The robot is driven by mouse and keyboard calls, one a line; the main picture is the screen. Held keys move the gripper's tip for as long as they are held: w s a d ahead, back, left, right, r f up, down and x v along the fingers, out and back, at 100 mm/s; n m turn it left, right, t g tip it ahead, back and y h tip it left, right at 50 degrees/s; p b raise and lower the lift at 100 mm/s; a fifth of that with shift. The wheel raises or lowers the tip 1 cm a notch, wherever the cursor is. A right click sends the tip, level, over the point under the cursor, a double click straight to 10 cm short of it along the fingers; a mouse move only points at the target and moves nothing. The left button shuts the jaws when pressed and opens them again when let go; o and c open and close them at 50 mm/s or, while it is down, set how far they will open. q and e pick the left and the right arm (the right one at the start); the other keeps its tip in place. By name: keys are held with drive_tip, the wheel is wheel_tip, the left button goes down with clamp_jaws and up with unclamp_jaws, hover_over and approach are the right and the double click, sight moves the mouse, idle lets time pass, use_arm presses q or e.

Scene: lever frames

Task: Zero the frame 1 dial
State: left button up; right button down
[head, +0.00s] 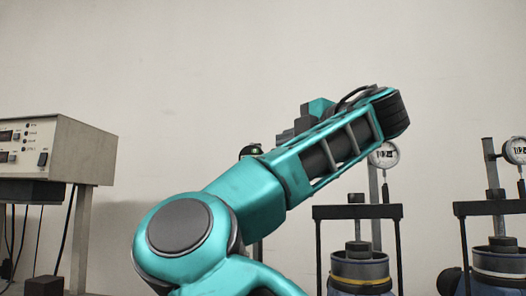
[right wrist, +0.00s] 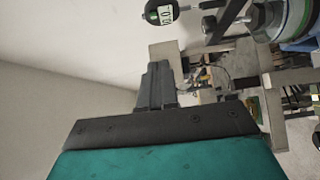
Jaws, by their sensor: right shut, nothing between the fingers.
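My teal right arm crosses the middle of the head view. In the right wrist view the gripper (right wrist: 158,72) is shut and empty. A dial (right wrist: 161,11) with a pale digital readout is at the top of that view, apart from the fingers. In the head view a small dark part with a green spot (head: 252,150) peeks out behind my arm. Two round dials stand to the right, one (head: 384,155) beside my arm and one (head: 516,150) at the edge. I cannot tell which frame is number 1.
A grey control box (head: 70,145) with switches stands at the left. Two dark lever frames (head: 358,211) (head: 490,208) with blue-grey cylinders are at the right. My arm hides much of the middle. The wall area above is clear.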

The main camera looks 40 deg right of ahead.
approach(253, 153)
drive_tip(key=w+a, duration=0.3)
use_arm(q)
drive_tip(key=shift+r+p, duration=0.6)
drive_tip(key=shift+p, duration=0.05)
use_arm(e)
drive_tip(key=w+d, duration=0.3)
drive_tip(key=shift+d, duration=0.25)
